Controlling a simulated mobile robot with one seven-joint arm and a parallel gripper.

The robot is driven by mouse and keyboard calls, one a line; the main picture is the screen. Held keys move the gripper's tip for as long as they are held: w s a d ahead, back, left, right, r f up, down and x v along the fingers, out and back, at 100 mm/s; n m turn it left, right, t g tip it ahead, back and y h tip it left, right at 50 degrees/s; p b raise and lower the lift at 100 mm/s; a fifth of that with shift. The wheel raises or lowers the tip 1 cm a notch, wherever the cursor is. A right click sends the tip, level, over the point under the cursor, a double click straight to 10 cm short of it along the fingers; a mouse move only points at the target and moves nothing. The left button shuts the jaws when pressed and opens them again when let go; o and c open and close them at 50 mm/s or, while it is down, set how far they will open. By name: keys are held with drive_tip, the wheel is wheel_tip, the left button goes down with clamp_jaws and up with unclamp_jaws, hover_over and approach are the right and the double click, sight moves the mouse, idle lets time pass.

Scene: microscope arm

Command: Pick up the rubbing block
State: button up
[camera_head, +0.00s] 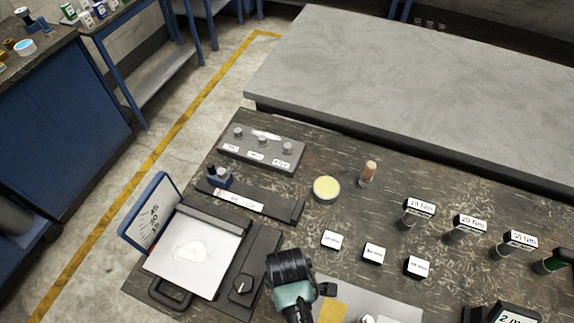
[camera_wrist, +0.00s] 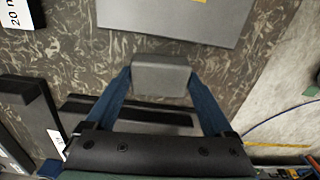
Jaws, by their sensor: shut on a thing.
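In the wrist view the rubbing block, a grey rectangular block (camera_wrist: 161,80), sits between the two blue fingers of my gripper (camera_wrist: 161,72). The fingertips press against its two short sides, so my gripper is shut on it. The patterned dark tabletop shows around the block. I cannot tell how far the block is above the table. In the head view my dark wrist and green arm part (camera_head: 290,280) are at the bottom middle, and the block and the fingers are hidden there.
A light grey plate (camera_head: 395,307) with a yellow sheet (camera_head: 332,312) lies right of my wrist. A scale-like box with a white top (camera_head: 197,255) stands left. Several white labelled blocks (camera_head: 374,253), a yellow dish (camera_head: 326,189) and a cork-topped vial (camera_head: 368,172) stand beyond.

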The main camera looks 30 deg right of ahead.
drive_tip(key=c, duration=0.3)
wheel_tip(320, 180, up, 10)
drive_tip(key=shift+r, duration=0.1)
drive_tip(key=shift+c, duration=0.2)
